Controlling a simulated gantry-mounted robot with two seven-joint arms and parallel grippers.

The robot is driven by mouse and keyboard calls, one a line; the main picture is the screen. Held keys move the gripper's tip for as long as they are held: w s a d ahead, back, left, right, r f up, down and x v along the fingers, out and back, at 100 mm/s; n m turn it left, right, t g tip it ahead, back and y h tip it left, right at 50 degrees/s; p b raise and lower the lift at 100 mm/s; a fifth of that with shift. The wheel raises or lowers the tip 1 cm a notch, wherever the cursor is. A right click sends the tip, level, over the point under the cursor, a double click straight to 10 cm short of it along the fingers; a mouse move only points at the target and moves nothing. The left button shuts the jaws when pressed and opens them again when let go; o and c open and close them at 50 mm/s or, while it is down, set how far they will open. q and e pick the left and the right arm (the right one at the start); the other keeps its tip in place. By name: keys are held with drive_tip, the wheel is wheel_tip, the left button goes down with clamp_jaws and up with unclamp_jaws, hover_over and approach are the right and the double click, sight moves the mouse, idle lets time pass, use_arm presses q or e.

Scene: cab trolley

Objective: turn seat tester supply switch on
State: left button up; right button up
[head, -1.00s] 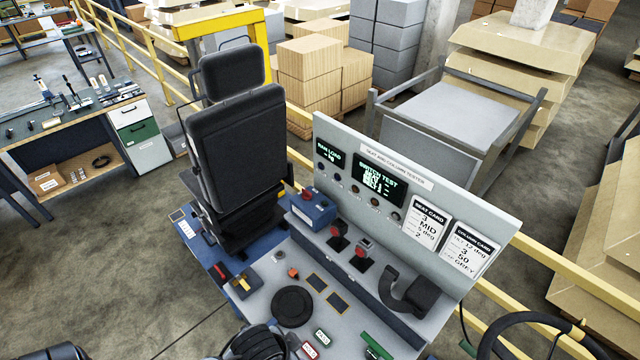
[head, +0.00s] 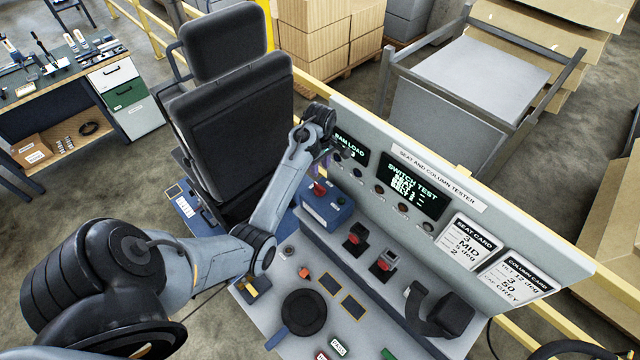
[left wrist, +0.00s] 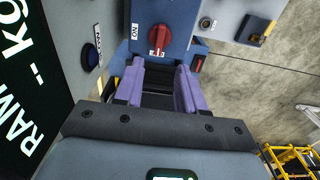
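The supply switch is a red knob (head: 319,188) on a blue box (head: 336,213) at the left end of the tester bench. In the left wrist view the red knob (left wrist: 160,39) has its ridge running roughly up and down, with a white ON label (left wrist: 135,31) beside it. My left gripper (head: 324,166) hangs just above the box, beside the panel. In the left wrist view its purple fingers (left wrist: 160,82) are apart and empty, with the knob just beyond their tips, not between them. My right gripper is out of view.
The upright tester panel (head: 470,182) with screens and cards stands close beside my left gripper. A black seat (head: 235,130) is on the other side. Red-topped switches (head: 356,235) and a round black pad (head: 304,312) are on the bench.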

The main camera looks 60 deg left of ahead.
sight(320, 186)
use_arm(q)
wheel_tip(320, 186, down, 10)
drive_tip(key=shift+f+p, duration=0.2)
drive_tip(key=shift+p, duration=0.75)
clamp_jaws()
